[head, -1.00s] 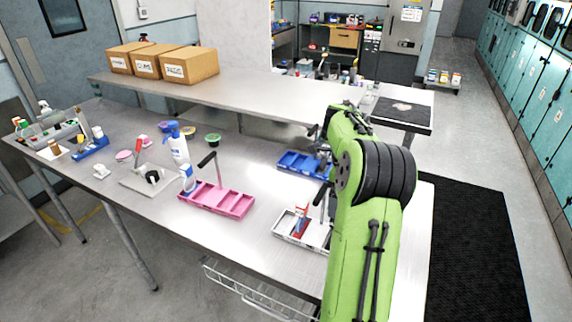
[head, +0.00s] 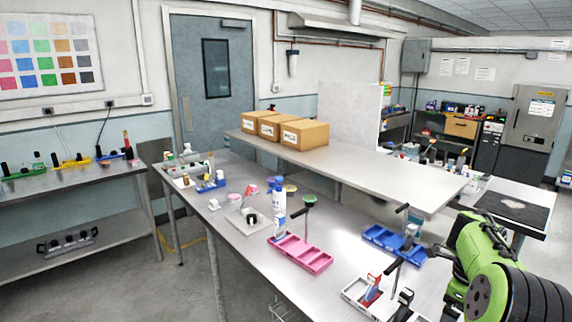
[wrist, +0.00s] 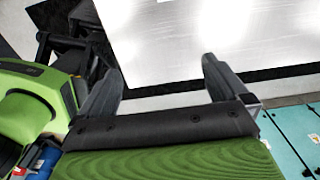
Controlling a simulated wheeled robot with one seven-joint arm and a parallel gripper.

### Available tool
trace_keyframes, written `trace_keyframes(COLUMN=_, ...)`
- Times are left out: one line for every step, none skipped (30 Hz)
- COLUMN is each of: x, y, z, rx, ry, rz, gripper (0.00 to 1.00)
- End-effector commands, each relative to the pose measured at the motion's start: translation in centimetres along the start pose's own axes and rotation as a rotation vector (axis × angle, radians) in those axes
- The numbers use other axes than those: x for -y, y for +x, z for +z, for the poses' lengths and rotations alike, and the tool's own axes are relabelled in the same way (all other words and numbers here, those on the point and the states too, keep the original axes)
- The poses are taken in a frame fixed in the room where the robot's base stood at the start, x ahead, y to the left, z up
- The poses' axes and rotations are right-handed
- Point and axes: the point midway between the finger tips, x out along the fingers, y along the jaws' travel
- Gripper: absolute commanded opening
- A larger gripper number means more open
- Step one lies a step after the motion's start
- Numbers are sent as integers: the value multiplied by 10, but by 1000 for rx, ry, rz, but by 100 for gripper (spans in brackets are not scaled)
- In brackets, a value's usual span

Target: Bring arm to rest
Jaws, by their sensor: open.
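My gripper (wrist: 162,88) is open in the wrist view, with its two dark fingers spread apart and nothing between them. A bright metal surface (wrist: 185,45) lies beyond the fingertips. In the head view, my green arm (head: 485,255) stands at the lower right, over the near right part of the table; I cannot clearly make out the gripper there. A pink tray (head: 303,256), a blue tray (head: 381,239) and a pale tray (head: 355,290) with a red piece (head: 372,288) sit on the metal table (head: 235,238), left of the arm.
A white-and-blue bottle (head: 279,203) stands behind the pink tray. Cardboard boxes (head: 302,134) sit on a raised shelf (head: 385,172) at the back. A second bench (head: 80,177) with coloured holders is at the left. A dark mat (head: 512,208) lies at the right.

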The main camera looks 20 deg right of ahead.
Motion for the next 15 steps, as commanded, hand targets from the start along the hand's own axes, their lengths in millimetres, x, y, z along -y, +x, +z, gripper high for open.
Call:
trace_keyframes(x=0, y=0, z=0, rx=0, ry=-1, rz=-1, gripper=100)
trace_keyframes(x=-4, y=-5, z=5, rx=-4, ry=-38, rz=-10, gripper=100)
trace_keyframes(x=-8, y=-9, z=8, rx=-8, ry=-72, rz=-19, gripper=100)
trace_keyframes(x=-11, y=-12, z=11, rx=-12, ry=-100, rz=-24, gripper=100)
trace_keyframes(x=-14, y=-15, z=13, rx=-15, ry=-127, rz=-31, gripper=100)
trace_keyframes(x=-18, y=-18, z=17, rx=-20, ry=-164, rz=-38, gripper=100)
trace_keyframes(x=-21, y=-21, z=20, rx=-23, ry=-196, rz=-45, gripper=100)
trace_keyframes(x=-24, y=-24, z=23, rx=-26, ry=-227, rz=-51, gripper=100)
trace_keyframes(x=-30, y=-28, z=27, rx=-32, ry=-269, rz=-61, gripper=100)
trace_keyframes(x=-34, y=-32, z=30, rx=-36, ry=-303, rz=-68, gripper=100)
trace_keyframes(x=-38, y=-35, z=32, rx=-40, ry=-340, rz=-75, gripper=100)
trace_keyframes(x=-45, y=-40, z=37, rx=-46, ry=-393, rz=-86, gripper=100)
trace_keyframes(x=-51, y=-44, z=40, rx=-52, ry=-437, rz=-95, gripper=100)
trace_keyframes(x=-57, y=-49, z=44, rx=-57, ry=-485, rz=-105, gripper=100)
trace_keyframes(x=-66, y=-55, z=49, rx=-65, ry=-553, rz=-120, gripper=100)
